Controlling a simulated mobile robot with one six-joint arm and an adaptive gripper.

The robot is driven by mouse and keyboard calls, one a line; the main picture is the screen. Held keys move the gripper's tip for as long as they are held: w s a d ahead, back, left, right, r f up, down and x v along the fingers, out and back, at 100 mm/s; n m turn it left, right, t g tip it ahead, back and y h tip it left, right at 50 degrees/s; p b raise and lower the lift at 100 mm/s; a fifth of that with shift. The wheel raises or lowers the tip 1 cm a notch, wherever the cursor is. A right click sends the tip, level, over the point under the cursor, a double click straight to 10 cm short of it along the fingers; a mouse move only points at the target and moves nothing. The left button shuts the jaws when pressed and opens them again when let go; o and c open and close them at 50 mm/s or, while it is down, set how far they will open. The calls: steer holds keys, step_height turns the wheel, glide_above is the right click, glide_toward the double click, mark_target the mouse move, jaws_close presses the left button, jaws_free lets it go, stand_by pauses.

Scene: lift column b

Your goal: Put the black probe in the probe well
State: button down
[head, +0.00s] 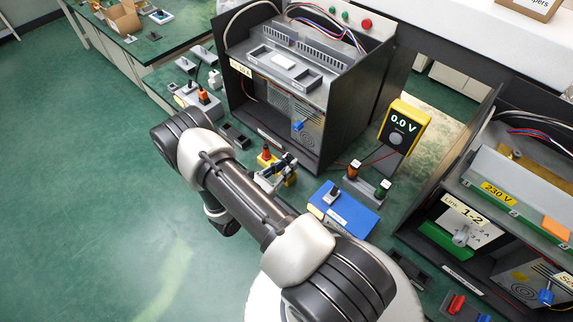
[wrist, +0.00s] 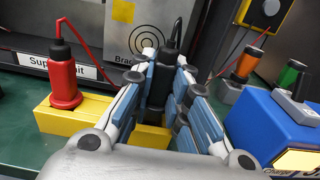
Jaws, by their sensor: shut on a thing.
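The black probe (wrist: 168,60), with a dark lead at its top, stands roughly upright between the two blue-padded fingers of my gripper (wrist: 160,88). My gripper is shut on it; it also shows in the head view (head: 280,168). A yellow block (wrist: 50,118) lies below and behind the fingers. The red probe (wrist: 62,80) stands upright in its left part; it also shows in the head view (head: 266,152). The black probe's lower end is at the block's right part, hidden by the fingers, so I cannot tell whether it is seated or clear. I cannot tell for sure which part is the probe well.
The dark cabinet (head: 300,140) rises just behind the yellow block. The blue box (head: 345,210) lies close on the right. Orange-topped (head: 353,168) and green-topped (head: 382,190) posts and the yellow meter (head: 404,125), reading 0.0 V, stand beyond it.

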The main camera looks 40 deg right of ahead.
steer(key=shift+f+b, duration=0.7)
steer(key=shift+f, duration=0.2)
steer(key=c, duration=1.5)
jaws_free()
steer(key=shift+o, duration=0.2)
steer(key=shift+a, duration=0.1)
steer(key=s+a, duration=0.1)
steer(key=a, duration=1)
steer(key=shift+a, duration=0.4)
